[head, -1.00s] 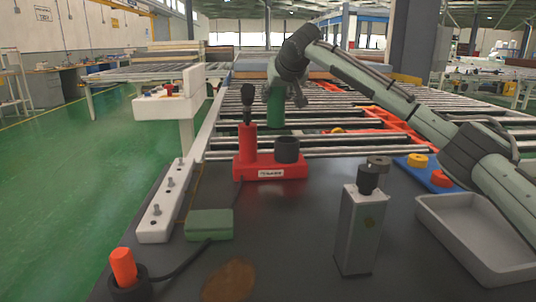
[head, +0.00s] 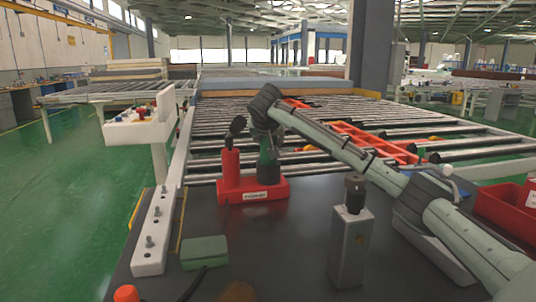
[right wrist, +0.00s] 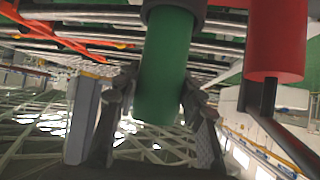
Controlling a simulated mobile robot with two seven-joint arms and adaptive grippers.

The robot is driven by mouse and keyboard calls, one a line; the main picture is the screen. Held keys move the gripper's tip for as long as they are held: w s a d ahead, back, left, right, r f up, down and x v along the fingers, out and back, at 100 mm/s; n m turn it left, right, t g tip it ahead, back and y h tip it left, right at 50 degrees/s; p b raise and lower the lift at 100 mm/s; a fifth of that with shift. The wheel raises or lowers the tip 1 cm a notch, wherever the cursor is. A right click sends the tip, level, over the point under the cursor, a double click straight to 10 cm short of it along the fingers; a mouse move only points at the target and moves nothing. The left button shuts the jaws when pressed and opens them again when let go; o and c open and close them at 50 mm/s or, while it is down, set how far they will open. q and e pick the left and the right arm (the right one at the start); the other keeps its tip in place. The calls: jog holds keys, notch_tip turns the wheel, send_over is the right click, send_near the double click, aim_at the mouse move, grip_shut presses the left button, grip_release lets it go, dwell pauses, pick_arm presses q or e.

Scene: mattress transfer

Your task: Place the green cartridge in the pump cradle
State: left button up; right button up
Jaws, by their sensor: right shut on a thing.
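The green cartridge (head: 267,152) stands roughly upright at the dark cup of the red pump cradle (head: 252,194). In the right wrist view the cartridge (right wrist: 163,65) runs into the dark ring of the cup (right wrist: 174,6) at the top of the picture. How deep it sits is hidden. My right gripper (head: 269,134) is shut on the cartridge's other end. In the right wrist view, its fingers (right wrist: 158,90) lie on both sides of it. The red post (right wrist: 277,42) of the cradle is beside it. My left gripper is not in view.
A grey box with a black knob (head: 350,245) stands front right of the cradle. A green block (head: 204,252) lies front left, near a white strip with bolts (head: 155,232). A grey tray (head: 432,252) is partly hidden under my right arm. Rollers extend behind.

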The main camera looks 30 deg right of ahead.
notch_tip(320, 180, down, 3)
jog(key=shift+f, duration=0.1)
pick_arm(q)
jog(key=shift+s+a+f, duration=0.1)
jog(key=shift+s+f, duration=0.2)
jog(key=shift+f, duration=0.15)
pick_arm(e)
jog(key=shift+f, duration=0.25)
jog(key=o, duration=0.8)
jog(key=shift+f, duration=0.2)
jog(key=o, duration=0.5)
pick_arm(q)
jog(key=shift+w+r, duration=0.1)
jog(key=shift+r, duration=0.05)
pick_arm(e)
jog(key=shift+r, duration=0.1)
